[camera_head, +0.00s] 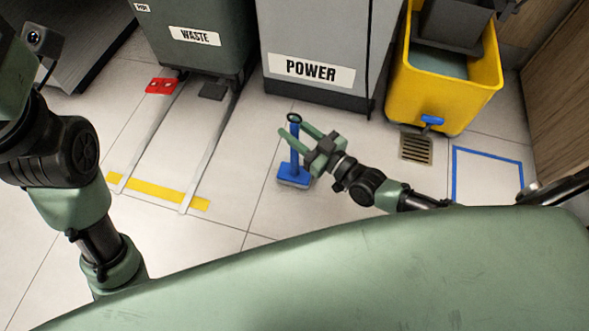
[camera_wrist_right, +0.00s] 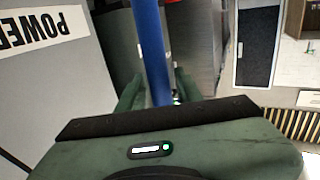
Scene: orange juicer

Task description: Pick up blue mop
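The blue mop (camera_head: 294,171) stands about upright on the tiled floor, with a flat blue head at the bottom and a dark ring at the top. My right gripper (camera_head: 291,129) is at the upper part of its handle, fingers spread. In the right wrist view the blue handle (camera_wrist_right: 151,50) runs between the two green fingers, and the gripper (camera_wrist_right: 158,90) looks open around it. I cannot tell whether either finger touches the handle. My left arm enters at the left edge; its fingertips are out of the picture.
A grey POWER cabinet (camera_head: 312,45) stands just behind the mop. A yellow bucket (camera_head: 455,100) is at the right, near a floor drain (camera_head: 416,149) and a blue floor outline (camera_head: 487,148). A WASTE bin (camera_head: 210,58) stands behind yellow tape (camera_head: 150,190).

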